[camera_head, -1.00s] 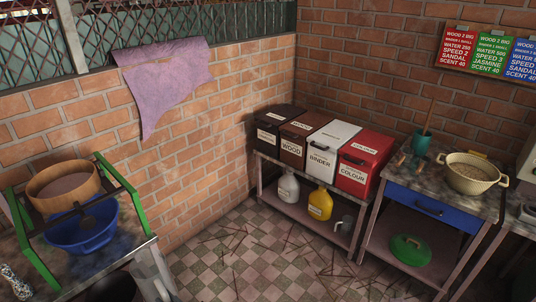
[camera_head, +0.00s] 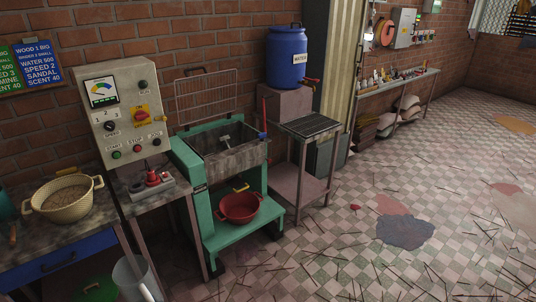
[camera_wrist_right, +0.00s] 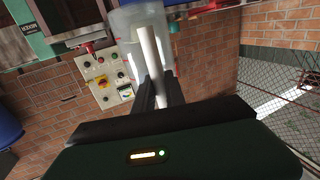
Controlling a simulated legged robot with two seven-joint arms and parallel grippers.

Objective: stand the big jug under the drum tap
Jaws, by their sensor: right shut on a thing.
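The big jug (camera_head: 128,280) is a clear grey vessel with a pale upright handle, cut off by the bottom edge of the head view. In the right wrist view the see-through jug (camera_wrist_right: 128,30) fills the top middle. My right gripper (camera_wrist_right: 157,85) is shut on its white handle. The blue water drum (camera_head: 287,60) stands on a block against the back wall, with a red-handled tap (camera_head: 309,81) at its lower right. Below the tap is a small dark-topped stand (camera_head: 311,125), and its top is empty. My left gripper is not in view.
A control box (camera_head: 122,110) and a green machine (camera_head: 215,160) with a red basin (camera_head: 238,208) stand between jug and drum. A colander (camera_head: 66,200) sits on the left bench. The tiled floor (camera_head: 330,255) in front is open, with scattered sticks.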

